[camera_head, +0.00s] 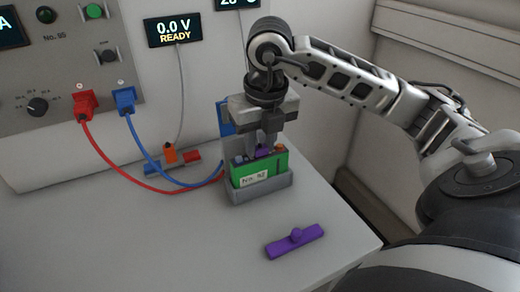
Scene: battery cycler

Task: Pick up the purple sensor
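A small purple piece (263,153), which looks like the purple sensor, shows at the top of a green battery (262,173) labelled No. 92. The battery stands in a grey holder (262,194) on the table. My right gripper (263,148) points down right over the battery, its fingertips at the purple piece. I cannot tell whether the fingers are closed on it. A purple bar with a round knob (296,242) lies on the table in front of the holder. My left gripper is not in view.
Red (83,105) and blue (126,97) plugs sit in the cycler panel, their cables curving toward the battery. An orange connector (170,153) stands by a red-and-blue rack at the wall. A display (173,28) reads 0.0 V READY. The table's front left is clear.

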